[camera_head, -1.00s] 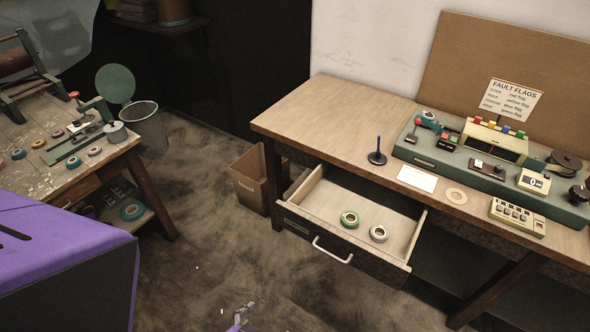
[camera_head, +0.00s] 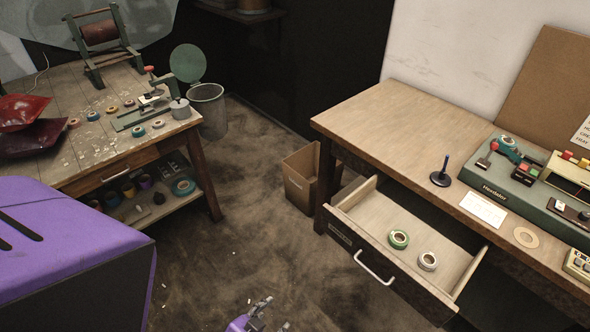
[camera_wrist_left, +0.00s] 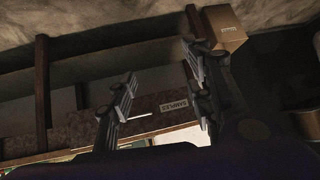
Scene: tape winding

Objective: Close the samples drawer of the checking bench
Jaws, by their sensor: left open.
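The samples drawer (camera_head: 345,240) of the checking bench (camera_head: 385,130) is pulled out, with a pale handle (camera_head: 375,268) on its dark front. A green-rimmed tape roll (camera_head: 398,239) and a whitish tape roll (camera_head: 427,261) lie inside it. My left gripper (camera_head: 272,314) is open and empty, low in the head view, left of the drawer front and apart from it. In the left wrist view its two fingers (camera_wrist_left: 160,80) are spread, with the drawer front's label (camera_wrist_left: 173,106) upside down beyond them. My right gripper is out of view.
An open cardboard box (camera_head: 300,178) stands on the floor by the bench's left leg. A wire bin (camera_head: 208,110) and a worn table (camera_head: 90,150) with tape rolls stand at the left. Bare floor (camera_head: 235,235) lies between table and bench.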

